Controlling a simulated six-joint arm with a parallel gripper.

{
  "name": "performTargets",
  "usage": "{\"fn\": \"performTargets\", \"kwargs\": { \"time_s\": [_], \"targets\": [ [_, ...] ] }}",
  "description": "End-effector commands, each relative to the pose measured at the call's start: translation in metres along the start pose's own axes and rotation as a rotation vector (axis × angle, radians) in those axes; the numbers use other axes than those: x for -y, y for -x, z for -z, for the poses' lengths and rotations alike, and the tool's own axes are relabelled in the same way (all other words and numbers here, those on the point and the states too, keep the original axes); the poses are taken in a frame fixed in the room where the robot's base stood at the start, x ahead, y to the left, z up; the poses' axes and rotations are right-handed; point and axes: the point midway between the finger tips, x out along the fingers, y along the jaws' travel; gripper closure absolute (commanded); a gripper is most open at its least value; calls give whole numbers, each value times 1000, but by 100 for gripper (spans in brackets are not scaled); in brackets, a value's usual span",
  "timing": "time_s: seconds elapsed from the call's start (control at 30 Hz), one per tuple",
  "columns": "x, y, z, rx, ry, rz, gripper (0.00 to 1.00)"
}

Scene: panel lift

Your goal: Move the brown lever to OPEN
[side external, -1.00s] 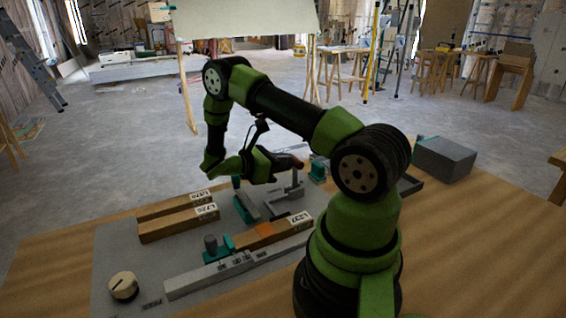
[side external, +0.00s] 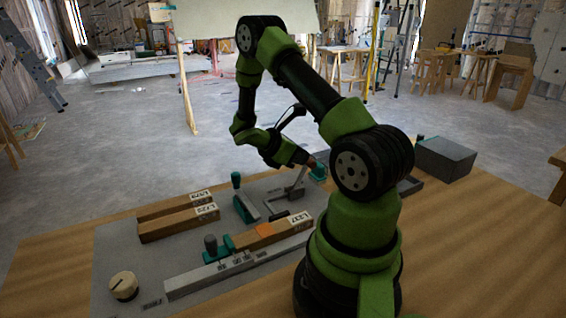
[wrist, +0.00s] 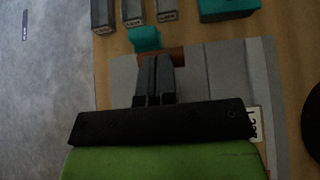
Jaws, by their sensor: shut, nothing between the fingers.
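The brown lever is a grey arm (side external: 298,184) on a grey base in the side external view, leaning up and right. Its brown handle (side external: 310,162) is at the tip of my gripper (side external: 304,159) and mostly hidden by it. In the wrist view, my gripper's fingers (wrist: 155,60) are together and the brown handle (wrist: 178,58) shows just at and beside the fingertips. They look to be at or against the handle; I cannot tell whether they touch. No OPEN mark is readable.
Labelled wooden blocks (side external: 180,222), a grey rail (side external: 240,263) with a teal slider and a cream knob (side external: 123,286) lie nearer. A grey box (side external: 445,159) stands at right.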

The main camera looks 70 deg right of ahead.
Motion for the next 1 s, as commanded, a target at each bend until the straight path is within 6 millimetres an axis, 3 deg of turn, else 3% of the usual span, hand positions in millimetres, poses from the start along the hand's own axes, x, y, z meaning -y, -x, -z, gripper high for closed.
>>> {"fn": "performTargets", "kwargs": {
  "time_s": [0.63, 0.77, 1.0],
  "targets": [
    [0, 4, -2, 3, -2, 0, 100],
    [-1, 24, -3, 1, -2, -7, 100],
    [-1, 82, -8, 0, -3, -9, 100]
  ]
}}
